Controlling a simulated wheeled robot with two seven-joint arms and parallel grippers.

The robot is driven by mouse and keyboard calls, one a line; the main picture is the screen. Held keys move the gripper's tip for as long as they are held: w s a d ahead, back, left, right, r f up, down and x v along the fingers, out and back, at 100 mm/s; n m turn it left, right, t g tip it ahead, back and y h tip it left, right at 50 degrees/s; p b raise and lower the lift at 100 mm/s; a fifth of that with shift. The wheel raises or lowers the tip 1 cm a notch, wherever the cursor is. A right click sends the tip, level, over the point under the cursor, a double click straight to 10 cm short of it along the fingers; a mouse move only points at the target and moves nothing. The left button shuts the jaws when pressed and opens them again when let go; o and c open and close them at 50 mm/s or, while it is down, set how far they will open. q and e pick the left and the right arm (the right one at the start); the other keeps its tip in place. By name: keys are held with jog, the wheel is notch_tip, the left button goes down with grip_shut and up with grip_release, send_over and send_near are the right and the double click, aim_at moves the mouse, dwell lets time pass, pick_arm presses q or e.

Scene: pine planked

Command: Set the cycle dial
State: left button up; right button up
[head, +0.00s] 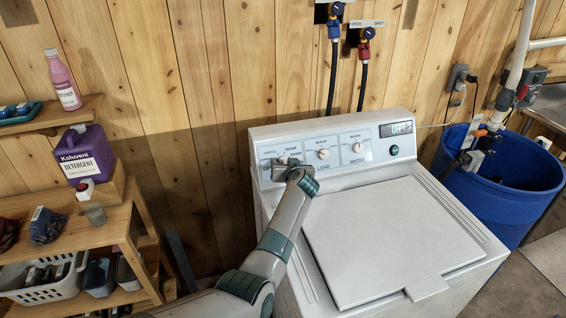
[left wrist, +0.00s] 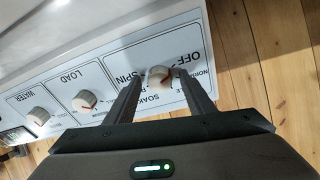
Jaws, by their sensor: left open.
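The cycle dial (left wrist: 158,75) is a round cream knob on a white panel marked OFF, SPIN, SOAK and NORMAL, seen upside down in the left wrist view. My left gripper (left wrist: 162,80) is open, with one finger on each side of the dial. I cannot tell whether the fingers touch it, or where its pointer sits. In the head view my left gripper (head: 287,164) is at the left end of the washer's control panel and largely hides the dial. The white washer (head: 390,235) has its lid shut; its small display (head: 397,128) appears to read OFF. My right gripper is not in view.
The load dial (head: 323,153) and water dial (head: 358,147) sit right of the cycle dial, with a dark green button (head: 394,150) further right. A shelf with a purple detergent jug (head: 84,155) stands left. A blue barrel (head: 500,190) stands right.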

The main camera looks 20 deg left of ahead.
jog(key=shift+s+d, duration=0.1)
pick_arm(q)
jog(key=c, duration=1.1)
jog(key=shift+o, duration=0.2)
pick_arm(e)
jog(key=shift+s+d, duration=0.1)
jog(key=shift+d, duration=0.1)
pick_arm(q)
jog(key=shift+r, duration=0.1)
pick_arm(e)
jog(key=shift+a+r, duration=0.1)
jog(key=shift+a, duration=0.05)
